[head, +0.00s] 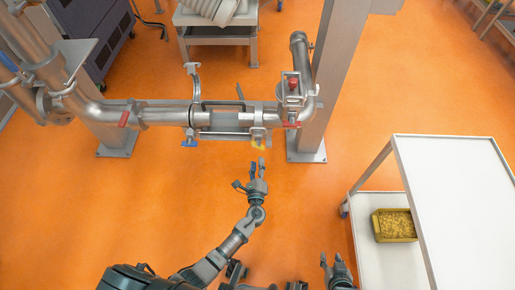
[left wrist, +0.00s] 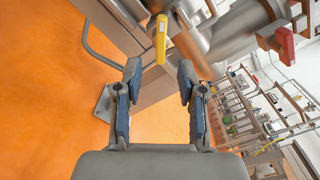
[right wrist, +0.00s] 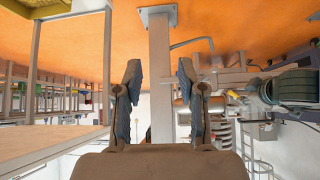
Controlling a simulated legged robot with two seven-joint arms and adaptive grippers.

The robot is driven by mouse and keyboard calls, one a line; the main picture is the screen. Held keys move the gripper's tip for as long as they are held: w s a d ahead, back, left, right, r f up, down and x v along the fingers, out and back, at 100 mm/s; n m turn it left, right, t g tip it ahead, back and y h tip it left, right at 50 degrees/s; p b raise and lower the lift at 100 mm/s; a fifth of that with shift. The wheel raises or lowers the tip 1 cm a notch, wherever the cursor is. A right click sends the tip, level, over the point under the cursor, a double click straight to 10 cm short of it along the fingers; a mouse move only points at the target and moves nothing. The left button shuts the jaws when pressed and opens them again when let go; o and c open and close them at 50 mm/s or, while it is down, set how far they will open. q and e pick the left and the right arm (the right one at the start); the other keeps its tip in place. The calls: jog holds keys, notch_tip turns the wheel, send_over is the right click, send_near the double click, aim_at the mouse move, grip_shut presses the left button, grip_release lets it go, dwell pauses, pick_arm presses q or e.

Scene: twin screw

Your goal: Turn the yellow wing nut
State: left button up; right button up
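The yellow wing nut (head: 258,147) hangs on the near side of the steel pipe assembly (head: 222,117), toward its right end. In the left wrist view the wing nut (left wrist: 161,39) is a yellow upright bar, ahead of and between the open fingers. My left gripper (head: 257,163) is just below the wing nut in the head view, apart from it. In the left wrist view my left gripper (left wrist: 158,82) is open and empty. My right gripper (head: 332,262) is low at the bottom of the head view, away from the pipe. In the right wrist view it (right wrist: 160,80) is open and empty.
A steel post (head: 325,90) stands right of the wing nut. A white cart (head: 465,200) with a yellow bin (head: 394,226) on its lower shelf is at the right. Orange floor is clear around my left arm.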

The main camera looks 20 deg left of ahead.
aim_at(258, 148)
pick_arm(q)
jog(key=shift+b+x, duration=0.5)
jog(key=shift+x, duration=3.5)
pick_arm(e)
jog(key=shift+w+a+r+t, duration=0.2)
jog(key=shift+w+r+t, duration=0.15)
jog(key=shift+w, duration=0.2)
jog(key=shift+w+a+r+t, duration=0.2)
jog(key=shift+w+r+t, duration=0.1)
jog(key=shift+w+t, duration=0.2)
jog(key=shift+w+a+r+t, duration=0.2)
jog(key=shift+w+r+t, duration=0.15)
jog(key=shift+w, duration=0.2)
pick_arm(q)
jog(key=shift+f, duration=0.1)
grip_shut()
pick_arm(e)
jog(key=shift+f, duration=0.15)
